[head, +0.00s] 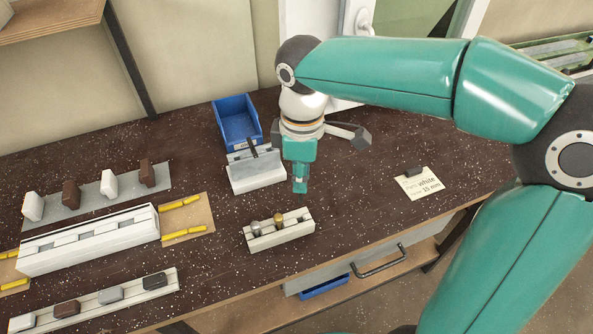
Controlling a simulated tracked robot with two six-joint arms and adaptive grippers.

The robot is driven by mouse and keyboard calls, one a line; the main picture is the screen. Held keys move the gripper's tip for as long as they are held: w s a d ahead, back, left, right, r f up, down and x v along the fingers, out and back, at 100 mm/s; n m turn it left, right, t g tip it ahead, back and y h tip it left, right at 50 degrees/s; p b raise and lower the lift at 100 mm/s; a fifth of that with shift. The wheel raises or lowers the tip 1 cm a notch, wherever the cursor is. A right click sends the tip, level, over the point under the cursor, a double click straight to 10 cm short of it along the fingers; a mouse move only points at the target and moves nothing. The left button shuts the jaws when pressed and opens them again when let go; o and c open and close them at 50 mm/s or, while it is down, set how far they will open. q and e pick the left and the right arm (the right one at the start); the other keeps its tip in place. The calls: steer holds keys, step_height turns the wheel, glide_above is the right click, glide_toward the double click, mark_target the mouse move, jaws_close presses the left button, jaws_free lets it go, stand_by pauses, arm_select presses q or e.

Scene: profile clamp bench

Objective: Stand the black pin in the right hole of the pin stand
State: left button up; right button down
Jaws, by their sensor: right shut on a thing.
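A pale pin stand (265,241) sits near the table's front, right of middle. A grey round-headed pin (256,228) stands at its left and a brass-headed pin (278,219) near its middle. My right gripper (300,186) points down above and just behind the stand's right end. It is shut on a small dark thing, apparently the black pin, which is mostly hidden by the fingers. My left gripper is not in view.
A pale block (258,180) with a dark upright piece stands behind the stand, before a blue bin (237,120). A long white clamp rail (90,245) and rows of blocks fill the left. A note card (420,184) lies right. Dark table (350,215) is clear between.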

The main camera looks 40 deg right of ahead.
mark_target(301, 202)
step_height(301, 202, down, 4)
steer(key=b, duration=0.3)
steer(key=shift+f, duration=0.1)
steer(key=shift+f+b, duration=0.8)
steer(key=shift+f, duration=0.05)
stand_by(0.6)
steer(key=shift+f, duration=0.15)
stand_by(0.5)
steer(key=shift+f+b, duration=1.1)
steer(key=shift+f, duration=0.45)
steer(key=c, duration=1)
jaws_free()
steer(key=shift+o, duration=0.2)
steer(key=shift+r, duration=0.1)
